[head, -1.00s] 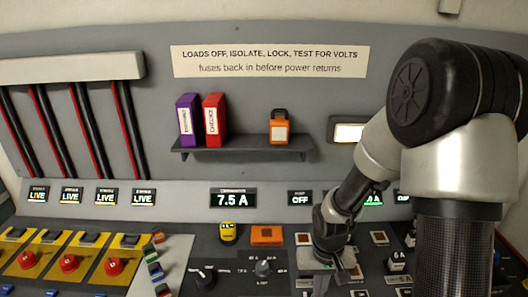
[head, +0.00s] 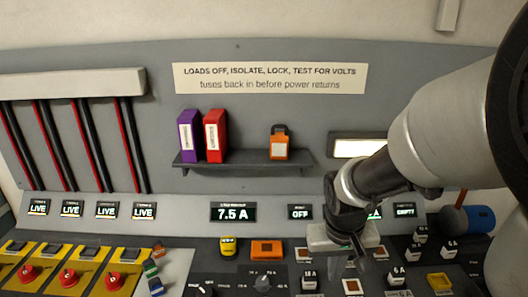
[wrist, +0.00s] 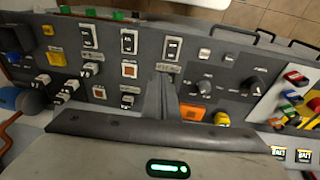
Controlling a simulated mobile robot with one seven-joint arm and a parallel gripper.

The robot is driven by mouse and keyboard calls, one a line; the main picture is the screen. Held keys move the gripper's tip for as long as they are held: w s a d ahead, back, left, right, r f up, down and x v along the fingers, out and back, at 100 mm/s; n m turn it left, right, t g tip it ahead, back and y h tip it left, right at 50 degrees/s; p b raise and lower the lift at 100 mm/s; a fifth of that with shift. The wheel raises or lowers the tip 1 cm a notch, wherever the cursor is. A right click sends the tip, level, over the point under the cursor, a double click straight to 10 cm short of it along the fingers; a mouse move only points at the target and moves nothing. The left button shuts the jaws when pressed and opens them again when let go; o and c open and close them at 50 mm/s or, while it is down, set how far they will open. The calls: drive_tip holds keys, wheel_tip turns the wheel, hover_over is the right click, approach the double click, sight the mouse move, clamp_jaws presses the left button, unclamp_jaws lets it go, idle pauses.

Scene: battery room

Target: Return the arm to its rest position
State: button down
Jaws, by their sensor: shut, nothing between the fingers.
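My arm reaches in from the right side of the head view, bent over the right part of the control desk (head: 255,255). My gripper (head: 345,246) hangs above the desk, in front of the shelf wall. In the wrist view the gripper's fingers (wrist: 163,97) are together with nothing between them. They stand over the desk face with its switches and square sockets. The gripper hides part of the display row and the desk behind it in the head view.
A shelf (head: 240,164) holds a purple binder (head: 189,136), a red binder (head: 215,136) and an orange device (head: 279,143). Red knobs on yellow plates (head: 68,275) line the left desk. A blue cylinder (head: 481,219) lies at right. Space above the shelf is open.

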drive_tip(key=s+r+t, duration=0.1)
drive_tip(key=s+r, duration=0.4)
drive_tip(key=r, duration=0.2)
drive_tip(key=s+a+r+t+y, duration=0.1)
drive_tip(key=s+r+t, duration=0.1)
drive_tip(key=s+r, duration=0.3)
wheel_tip(320, 180, up, 3)
drive_tip(key=shift+s+a+t, duration=0.25)
drive_tip(key=shift+s+t, duration=0.05)
